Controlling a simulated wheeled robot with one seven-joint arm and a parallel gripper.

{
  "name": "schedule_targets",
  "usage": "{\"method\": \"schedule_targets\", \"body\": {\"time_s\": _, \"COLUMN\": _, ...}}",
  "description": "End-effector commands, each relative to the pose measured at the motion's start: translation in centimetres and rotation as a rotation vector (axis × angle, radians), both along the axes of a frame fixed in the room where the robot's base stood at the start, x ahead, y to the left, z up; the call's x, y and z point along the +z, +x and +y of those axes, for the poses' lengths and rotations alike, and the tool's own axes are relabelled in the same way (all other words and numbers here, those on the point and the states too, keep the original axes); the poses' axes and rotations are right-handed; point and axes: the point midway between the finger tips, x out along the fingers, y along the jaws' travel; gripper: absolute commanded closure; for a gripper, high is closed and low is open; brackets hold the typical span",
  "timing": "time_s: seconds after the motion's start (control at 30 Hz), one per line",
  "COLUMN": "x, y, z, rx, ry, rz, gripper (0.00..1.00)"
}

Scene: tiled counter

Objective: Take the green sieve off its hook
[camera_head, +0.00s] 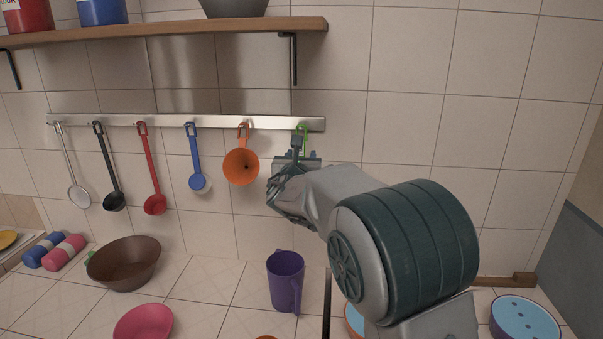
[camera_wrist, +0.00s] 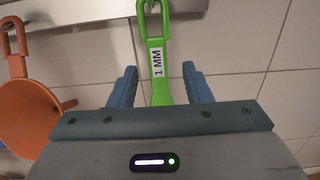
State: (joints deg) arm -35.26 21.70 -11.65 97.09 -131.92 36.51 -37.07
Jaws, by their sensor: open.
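The green sieve (camera_wrist: 156,50) hangs by its loop from a hook at the right end of the metal rail (camera_head: 180,122). Its handle carries a white label reading "1 MM" in the wrist view. In the head view only the top of the green sieve (camera_head: 303,130) shows; my arm hides the rest. My gripper (camera_wrist: 158,82) is open, with one blue-grey finger on each side of the handle and a visible gap on both sides. The lower part of the sieve is hidden behind the gripper body. In the head view my gripper (camera_head: 297,152) is just below the rail.
An orange funnel (camera_head: 241,166) hangs close on the left; it also shows in the wrist view (camera_wrist: 30,115). Further left hang a blue ladle (camera_head: 196,165) and several other utensils. A wooden shelf (camera_head: 170,33) is above. A purple mug (camera_head: 286,282) stands on the counter below.

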Motion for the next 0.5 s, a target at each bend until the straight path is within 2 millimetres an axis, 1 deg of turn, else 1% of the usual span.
{"method": "schedule_targets", "body": {"time_s": 0.03, "x": 0.4, "y": 0.7, "z": 0.0, "rx": -0.001, "ry": -0.003, "rz": 0.002, "gripper": 0.55}}
{"method": "schedule_targets", "body": {"time_s": 0.2, "x": 0.3, "y": 2.7, "z": 0.1, "rx": -0.001, "ry": -0.002, "rz": 0.001, "gripper": 0.55}}
{"method": "schedule_targets", "body": {"time_s": 0.33, "x": 0.1, "y": 3.3, "z": 0.0, "rx": -0.001, "ry": 0.000, "rz": 0.001, "gripper": 0.55}}
{"method": "schedule_targets", "body": {"time_s": 0.5, "x": 0.1, "y": 3.4, "z": 0.0, "rx": 0.000, "ry": 0.001, "rz": 0.001, "gripper": 0.55}}
